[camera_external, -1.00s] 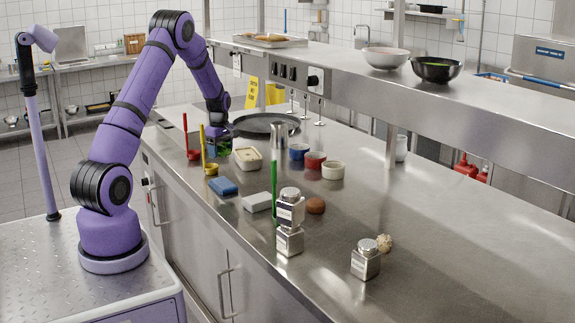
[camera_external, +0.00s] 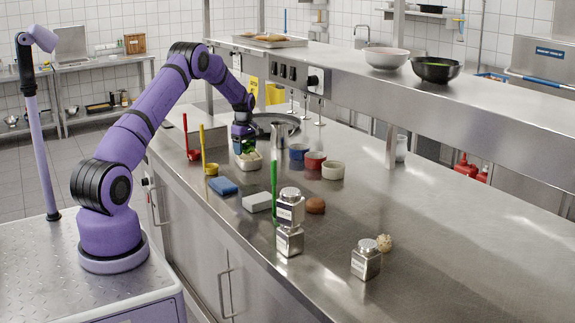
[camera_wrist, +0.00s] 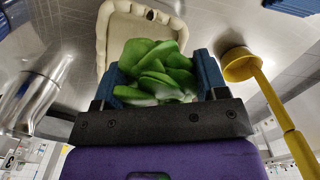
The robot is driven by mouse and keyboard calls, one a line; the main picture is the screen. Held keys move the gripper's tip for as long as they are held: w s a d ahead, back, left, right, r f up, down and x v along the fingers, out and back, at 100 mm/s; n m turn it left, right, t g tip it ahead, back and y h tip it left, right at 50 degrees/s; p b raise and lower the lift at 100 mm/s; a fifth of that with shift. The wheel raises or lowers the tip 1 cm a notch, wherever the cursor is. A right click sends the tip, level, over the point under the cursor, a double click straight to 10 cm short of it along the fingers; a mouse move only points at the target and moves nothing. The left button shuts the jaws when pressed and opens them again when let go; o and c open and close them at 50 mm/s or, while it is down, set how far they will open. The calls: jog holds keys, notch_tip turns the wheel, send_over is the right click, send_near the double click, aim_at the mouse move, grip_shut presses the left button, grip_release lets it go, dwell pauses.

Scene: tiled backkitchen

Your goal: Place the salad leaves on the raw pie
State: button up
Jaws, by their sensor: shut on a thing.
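My gripper (camera_wrist: 157,85) is shut on the salad leaves (camera_wrist: 155,68), a bunch of bright green leaves between its blue fingers in the wrist view. In the external view my gripper (camera_external: 243,147) is over the raw pie (camera_external: 250,163), a pale rectangular dish on the steel counter. In the wrist view the raw pie (camera_wrist: 108,30) lies beyond the leaves, with its cream crimped rim showing. The leaves and fingers hide part of it. I cannot tell whether the leaves touch the pie.
A yellow ladle (camera_wrist: 238,66) stands beside the pie. Blue (camera_external: 299,152), red (camera_external: 315,160) and cream (camera_external: 333,170) bowls stand to its right. A metal cylinder (camera_external: 279,134), a blue sponge (camera_external: 223,186) and a dark pan (camera_external: 290,124) are near.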

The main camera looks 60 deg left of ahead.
jog(key=shift+f, duration=0.8)
jog(key=shift+f, duration=0.15)
jog(key=o, duration=0.9)
jog(key=shift+o, duration=0.2)
notch_tip(320, 180, up, 12)
jog(key=shift+r, duration=0.15)
jog(key=shift+r, duration=0.1)
